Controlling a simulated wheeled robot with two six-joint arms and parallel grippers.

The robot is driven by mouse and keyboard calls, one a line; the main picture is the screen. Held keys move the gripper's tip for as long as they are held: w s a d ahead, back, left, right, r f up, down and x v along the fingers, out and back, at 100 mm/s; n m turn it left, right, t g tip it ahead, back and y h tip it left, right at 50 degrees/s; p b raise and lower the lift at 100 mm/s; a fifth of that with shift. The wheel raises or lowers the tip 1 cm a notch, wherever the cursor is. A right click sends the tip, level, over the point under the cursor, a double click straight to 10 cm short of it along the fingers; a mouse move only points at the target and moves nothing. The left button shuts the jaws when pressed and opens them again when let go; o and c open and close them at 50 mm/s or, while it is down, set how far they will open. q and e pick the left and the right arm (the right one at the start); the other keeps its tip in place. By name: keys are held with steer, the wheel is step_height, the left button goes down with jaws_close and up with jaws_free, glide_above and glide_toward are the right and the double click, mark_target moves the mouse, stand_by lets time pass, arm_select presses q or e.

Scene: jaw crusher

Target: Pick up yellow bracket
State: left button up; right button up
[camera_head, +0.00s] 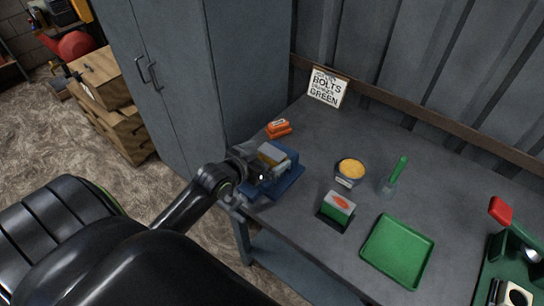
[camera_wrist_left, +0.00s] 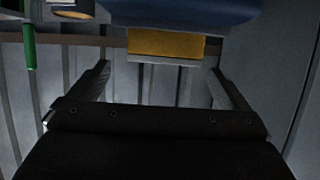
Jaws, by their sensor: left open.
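A yellow bracket (camera_head: 272,153) sits in or on a blue holder (camera_head: 288,182) at the table's left front corner, and its far side is partly hidden. In the left wrist view the yellow bracket (camera_wrist_left: 165,45) shows as a flat yellow block with a pale edge, against the blue holder (camera_wrist_left: 185,14). My left gripper (camera_head: 262,170) is at the holder, beside the bracket, and partly covers it. In the wrist view the left gripper (camera_wrist_left: 160,72) has its fingers spread wide with nothing between them. The bracket lies just past the fingertips, apart from both. My right gripper is out of view.
An orange block (camera_head: 279,128) lies behind the holder. To the right stand a can with yellow contents (camera_head: 350,172), a green-handled tool (camera_head: 397,172), a green and white box (camera_head: 337,208) and a green tray (camera_head: 398,252). A sign (camera_head: 327,87) leans at the back.

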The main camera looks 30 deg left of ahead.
mark_target(272, 151)
arm_select(q)
steer(key=shift+p+x, duration=0.35)
steer(key=shift+x, duration=0.7)
steer(key=shift+p+x, duration=0.4)
steer(key=shift+x, duration=1.55)
steer(key=shift+a+f, duration=0.2)
steer(key=shift+s, duration=0.1)
steer(key=shift+c, duration=0.2)
steer(key=c, duration=1.5)
steer(key=shift+r, duration=0.1)
